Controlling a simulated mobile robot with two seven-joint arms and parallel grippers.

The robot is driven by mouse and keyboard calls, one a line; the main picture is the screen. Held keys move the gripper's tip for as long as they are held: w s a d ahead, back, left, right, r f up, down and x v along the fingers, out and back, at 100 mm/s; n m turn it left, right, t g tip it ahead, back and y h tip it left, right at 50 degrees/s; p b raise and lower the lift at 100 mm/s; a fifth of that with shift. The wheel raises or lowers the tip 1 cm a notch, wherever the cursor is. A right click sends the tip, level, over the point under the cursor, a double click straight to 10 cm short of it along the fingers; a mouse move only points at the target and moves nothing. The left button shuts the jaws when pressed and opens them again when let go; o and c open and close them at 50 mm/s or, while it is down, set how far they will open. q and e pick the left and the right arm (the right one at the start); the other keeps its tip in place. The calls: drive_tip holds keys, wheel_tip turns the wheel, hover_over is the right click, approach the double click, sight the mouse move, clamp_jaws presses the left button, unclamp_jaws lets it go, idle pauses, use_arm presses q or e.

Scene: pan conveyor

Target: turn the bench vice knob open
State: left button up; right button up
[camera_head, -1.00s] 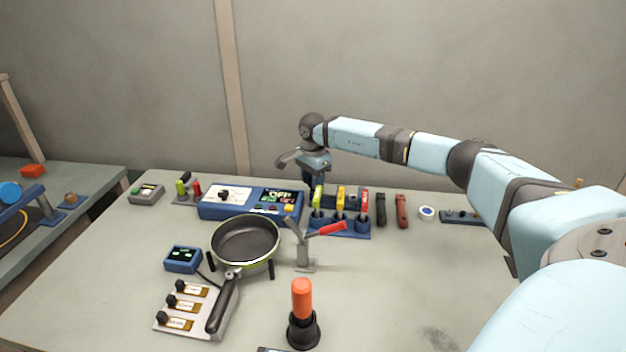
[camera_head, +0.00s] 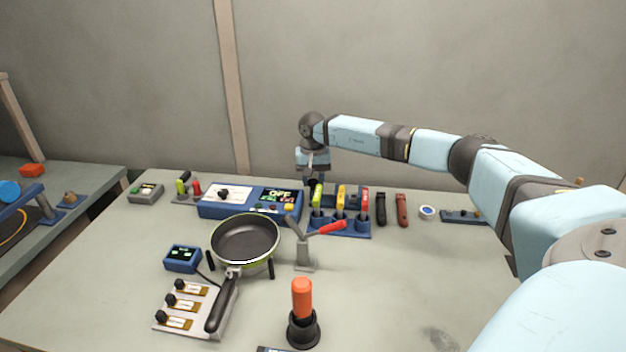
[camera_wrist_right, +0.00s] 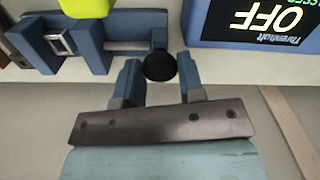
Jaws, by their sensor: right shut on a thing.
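The knob (camera_wrist_right: 160,67) is a round black piece between the two blue fingers of my right gripper (camera_wrist_right: 157,75) in the right wrist view. The fingers are shut on it, one on each side. Beside it is a blue block (camera_wrist_right: 96,58) with uprights and a slot; how the knob joins it is hidden. In the head view my right gripper (camera_head: 313,180) points down behind the coloured-handle tools, at the back of the bench. The vice and knob are largely hidden there. My left gripper is not in view.
A blue tool rack (camera_head: 350,236) with lime, yellow and red handles stands in front of my right gripper. A blue console (camera_head: 235,210) reading OFF is to its left. A frying pan (camera_head: 245,240) and an orange-handled tool (camera_head: 302,300) are nearer. Bench front right is clear.

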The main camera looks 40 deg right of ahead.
sight(313, 181)
drive_tip(key=shift+n, duration=1.1)
drive_tip(key=o, duration=0.9)
wheel_tip(313, 181, up, 14)
drive_tip(key=shift+f+p, duration=0.1)
drive_tip(key=shift+p, duration=0.3)
